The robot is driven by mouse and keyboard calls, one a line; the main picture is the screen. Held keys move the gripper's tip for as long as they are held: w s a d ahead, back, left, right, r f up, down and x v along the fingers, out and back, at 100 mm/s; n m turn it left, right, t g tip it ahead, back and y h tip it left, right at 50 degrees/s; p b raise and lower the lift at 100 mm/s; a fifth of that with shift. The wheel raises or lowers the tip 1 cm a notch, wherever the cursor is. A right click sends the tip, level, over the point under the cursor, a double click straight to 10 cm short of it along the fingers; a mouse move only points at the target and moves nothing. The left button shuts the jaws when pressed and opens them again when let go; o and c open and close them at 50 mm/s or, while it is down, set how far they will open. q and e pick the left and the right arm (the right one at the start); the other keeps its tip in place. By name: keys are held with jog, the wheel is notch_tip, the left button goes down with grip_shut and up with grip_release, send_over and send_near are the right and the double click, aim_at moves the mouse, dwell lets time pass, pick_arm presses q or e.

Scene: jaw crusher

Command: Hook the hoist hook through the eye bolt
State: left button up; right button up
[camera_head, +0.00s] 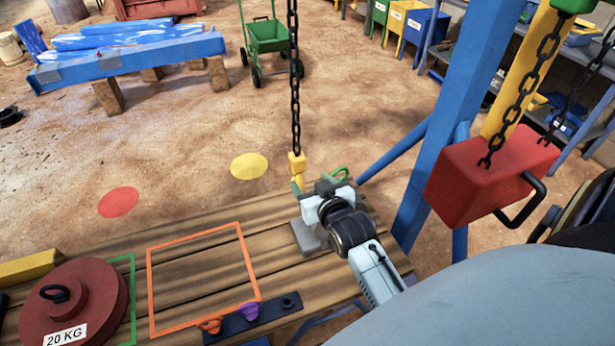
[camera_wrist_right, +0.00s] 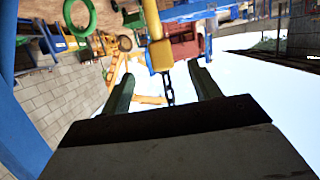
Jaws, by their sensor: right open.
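The yellow hoist hook (camera_head: 297,170) hangs on a dark chain (camera_head: 294,80) above the back edge of the wooden bench. My right gripper (camera_head: 312,188) is open right beside it. In the right wrist view the yellow hook and its block (camera_wrist_right: 161,55) show between and beyond the two fingertips; I cannot tell whether they touch. My left gripper is not in view.
A dark red 20 KG weight (camera_head: 100,296) with a black ring sits on the bench's left. An orange-outlined square (camera_head: 150,290) is empty.

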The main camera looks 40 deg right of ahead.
aim_at(295, 163)
jog(key=b+x, duration=0.2)
jog(key=x, duration=1.1)
jog(key=shift+a+f, duration=0.1)
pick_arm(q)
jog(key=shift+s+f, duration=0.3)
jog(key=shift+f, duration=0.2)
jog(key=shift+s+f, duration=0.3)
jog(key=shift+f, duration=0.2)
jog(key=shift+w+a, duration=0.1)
pick_arm(e)
grip_shut()
